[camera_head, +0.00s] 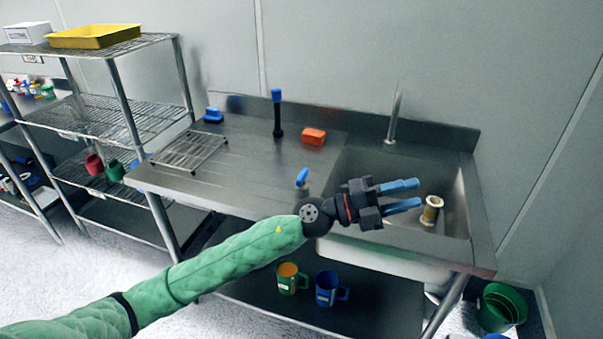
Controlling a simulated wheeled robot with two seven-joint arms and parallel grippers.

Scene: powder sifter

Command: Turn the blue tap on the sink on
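The blue tap handle (302,177) stands on the counter just left of the sink basin, near its front. A slim grey spout (395,112) rises behind the sink (455,185). My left gripper (418,194) is over the sink, to the right of the blue handle and apart from it. Its two blue fingers are spread with nothing between them, pointing right. My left wrist is close to the handle in the picture. My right gripper is out of view.
A beige spool-like piece (431,211) stands in the basin. An orange block (313,137), a black-and-blue upright tool (278,115), a blue brush-like item (213,115) and a wire rack (190,150) are on the counter. Mugs (327,288) stand on the shelf below.

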